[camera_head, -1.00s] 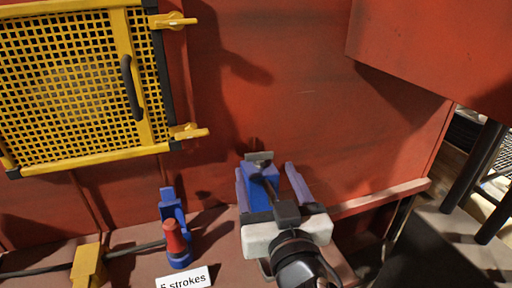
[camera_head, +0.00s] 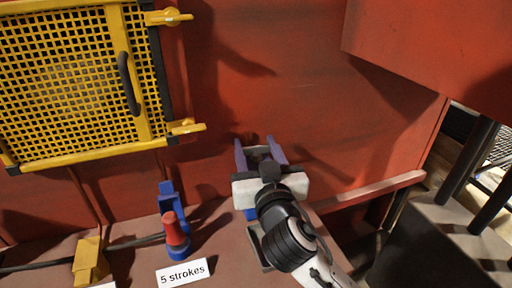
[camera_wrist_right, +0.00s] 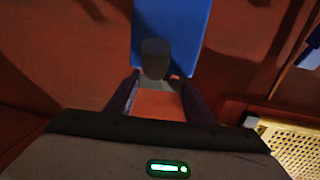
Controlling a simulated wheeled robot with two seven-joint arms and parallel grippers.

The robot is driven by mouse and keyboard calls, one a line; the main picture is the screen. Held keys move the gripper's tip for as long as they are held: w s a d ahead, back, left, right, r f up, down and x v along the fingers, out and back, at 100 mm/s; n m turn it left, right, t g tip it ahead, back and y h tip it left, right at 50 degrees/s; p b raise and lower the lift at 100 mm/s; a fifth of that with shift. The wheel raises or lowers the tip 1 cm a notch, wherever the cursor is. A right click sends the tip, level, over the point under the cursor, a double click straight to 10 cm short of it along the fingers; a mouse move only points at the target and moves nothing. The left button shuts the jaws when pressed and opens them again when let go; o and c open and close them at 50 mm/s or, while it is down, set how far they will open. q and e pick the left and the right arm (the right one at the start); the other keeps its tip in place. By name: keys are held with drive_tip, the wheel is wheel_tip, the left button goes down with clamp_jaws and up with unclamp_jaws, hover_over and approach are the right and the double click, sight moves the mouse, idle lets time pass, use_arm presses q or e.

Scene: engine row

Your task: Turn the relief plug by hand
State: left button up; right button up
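A dark grey round plug (camera_wrist_right: 155,58), which I take to be the relief plug, stands out from a blue block (camera_wrist_right: 170,22) in the right wrist view. My right gripper (camera_wrist_right: 161,78) is open, with its two fingers spread around the line to the plug. The plug shows between or just past the fingertips; I cannot tell whether they touch it. In the head view my right gripper (camera_head: 260,146) covers most of the blue block (camera_head: 250,214), and the plug is hidden there. My left gripper is not in view.
A red-topped blue fitting (camera_head: 174,230) stands left of my right arm, behind a "5 strokes" label (camera_head: 183,273). A yellow block (camera_head: 89,262) sits farther left. A yellow mesh door (camera_head: 70,90) hangs on the red wall (camera_head: 270,60). A red box overhangs at upper right (camera_head: 430,45).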

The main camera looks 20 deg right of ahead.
drive_tip(key=c, duration=0.3)
drive_tip(key=shift+d+n+y+p, duration=0.1)
drive_tip(key=shift+n+y+p, duration=0.3)
drive_tip(key=shift+y+p, duration=0.15)
drive_tip(key=shift+c, duration=0.2)
drive_tip(key=shift+n+y+p, duration=0.3)
drive_tip(key=shift+n+y, duration=0.1)
drive_tip(key=shift+y, duration=0.25)
drive_tip(key=o, duration=1.1)
drive_tip(key=shift+c, duration=0.2)
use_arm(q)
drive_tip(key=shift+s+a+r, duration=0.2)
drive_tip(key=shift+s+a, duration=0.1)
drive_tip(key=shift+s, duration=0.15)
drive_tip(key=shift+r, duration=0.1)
